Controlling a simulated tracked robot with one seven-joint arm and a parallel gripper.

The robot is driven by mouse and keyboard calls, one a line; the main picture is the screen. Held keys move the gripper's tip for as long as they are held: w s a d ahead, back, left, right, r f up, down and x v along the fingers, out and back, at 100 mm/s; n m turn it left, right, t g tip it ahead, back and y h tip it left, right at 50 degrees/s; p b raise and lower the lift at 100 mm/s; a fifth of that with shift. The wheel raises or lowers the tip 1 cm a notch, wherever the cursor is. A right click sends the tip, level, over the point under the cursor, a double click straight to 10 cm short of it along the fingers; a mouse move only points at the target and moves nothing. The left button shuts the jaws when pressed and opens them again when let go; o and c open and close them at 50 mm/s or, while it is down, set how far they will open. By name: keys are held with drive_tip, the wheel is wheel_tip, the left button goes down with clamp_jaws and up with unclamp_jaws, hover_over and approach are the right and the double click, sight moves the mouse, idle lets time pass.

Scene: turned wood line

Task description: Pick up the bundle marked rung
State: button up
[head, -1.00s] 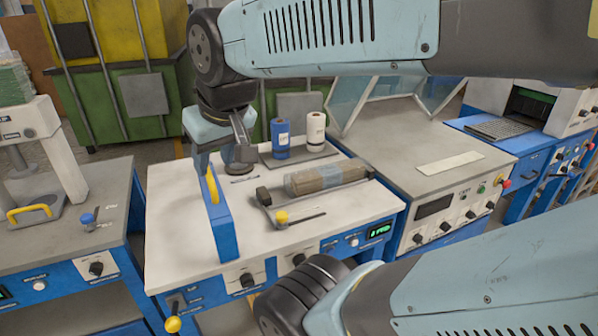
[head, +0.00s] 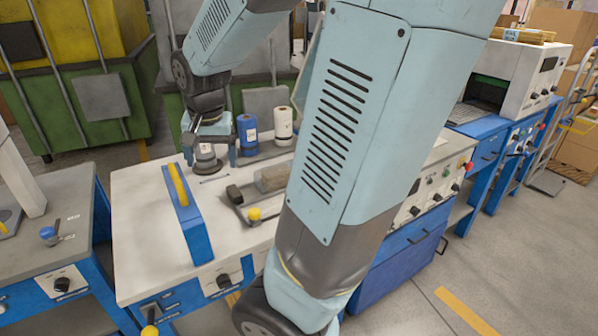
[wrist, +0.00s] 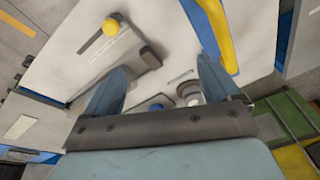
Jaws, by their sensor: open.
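A blue roll (head: 247,135) and a white roll (head: 283,126) stand behind. A grey round piece (head: 207,161) sits by my gripper.

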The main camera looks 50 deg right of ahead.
drive_tip(key=w+d+f+m+g+h, duration=0.35)
drive_tip(key=d+f+m, duration=0.35)
drive_tip(key=d+f, duration=0.3)
drive_tip(key=m+g+h, duration=0.2)
drive_tip(key=m+h, duration=0.2)
drive_tip(key=m, duration=0.1)
hover_over(266, 175)
drive_tip(key=shift+r+y, duration=0.2)
drive_tip(key=shift+y, duration=0.05)
drive_tip(key=shift+d+r+m+h, duration=0.4)
drive_tip(key=shift+d+m, duration=0.2)
drive_tip(key=shift+d, duration=0.15)
drive_tip(key=shift+x, duration=6.85)
drive_tip(key=shift+c, duration=0.4)
drive_tip(key=c, duration=1.3)
